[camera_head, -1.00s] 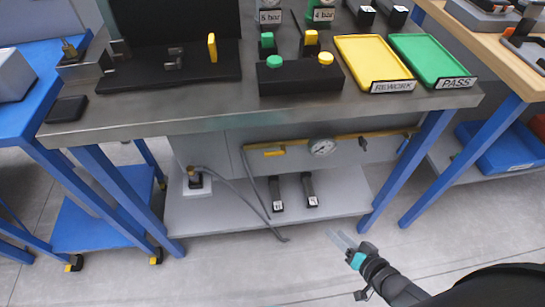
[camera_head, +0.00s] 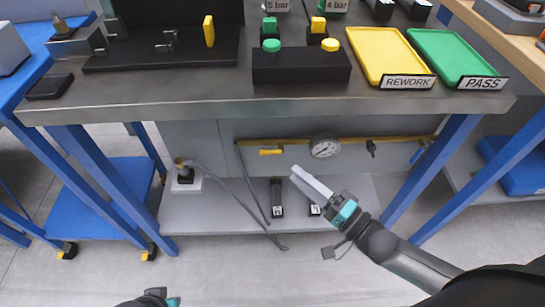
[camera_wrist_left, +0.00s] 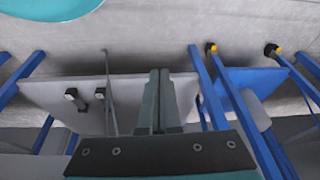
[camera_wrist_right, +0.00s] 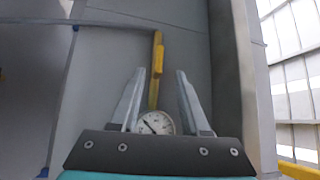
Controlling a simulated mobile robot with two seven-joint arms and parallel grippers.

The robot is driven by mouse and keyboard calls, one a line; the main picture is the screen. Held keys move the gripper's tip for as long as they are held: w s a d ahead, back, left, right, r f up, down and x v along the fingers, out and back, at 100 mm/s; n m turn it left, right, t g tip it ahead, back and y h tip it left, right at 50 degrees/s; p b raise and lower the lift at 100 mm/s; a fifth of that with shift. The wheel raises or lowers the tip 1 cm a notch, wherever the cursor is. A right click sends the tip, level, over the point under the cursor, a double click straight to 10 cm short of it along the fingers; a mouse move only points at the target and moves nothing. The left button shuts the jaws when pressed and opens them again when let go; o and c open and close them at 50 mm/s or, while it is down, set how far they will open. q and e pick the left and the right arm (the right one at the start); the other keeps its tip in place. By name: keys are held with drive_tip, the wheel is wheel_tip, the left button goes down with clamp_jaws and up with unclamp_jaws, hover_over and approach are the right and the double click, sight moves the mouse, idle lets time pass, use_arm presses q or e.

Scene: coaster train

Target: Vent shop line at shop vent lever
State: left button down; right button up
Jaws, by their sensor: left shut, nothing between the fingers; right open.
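Below the bench top runs a yellow air line (camera_head: 290,141) with a round dial gauge (camera_head: 325,147). A yellow lever (camera_head: 271,151) lies along it left of the gauge. I cannot tell which is the shop vent lever. My right gripper (camera_head: 297,175) is open and empty, just below the line in the picture. In the right wrist view, the gauge (camera_wrist_right: 155,123) and yellow lever (camera_wrist_right: 158,60) show between its fingers (camera_wrist_right: 155,75). My left gripper (camera_wrist_left: 160,74) is shut and empty; only part shows at the head view's bottom edge.
The bench top (camera_head: 190,97) overhangs the line, with blue legs (camera_head: 440,165) either side. The lower shelf (camera_head: 225,215) holds black upright pieces (camera_head: 276,197) and a hose fitting (camera_head: 185,173). Floor in front is clear.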

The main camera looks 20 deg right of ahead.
use_arm(q)
drive_tip(key=shift+t, duration=0.4)
drive_tip(key=shift+w+r+b, duration=0.15)
drive_tip(key=shift+r+b, duration=0.4)
drive_tip(key=shift+r, duration=0.8)
drive_tip(key=shift+w+r+b, duration=0.15)
drive_tip(key=shift+r+b, duration=0.4)
drive_tip(key=shift+r, duration=0.75)
use_arm(e)
drive_tip(key=x, duration=0.8)
drive_tip(key=shift+w, duration=0.3)
drive_tip(key=shift+a, duration=0.1)
clamp_jaws()
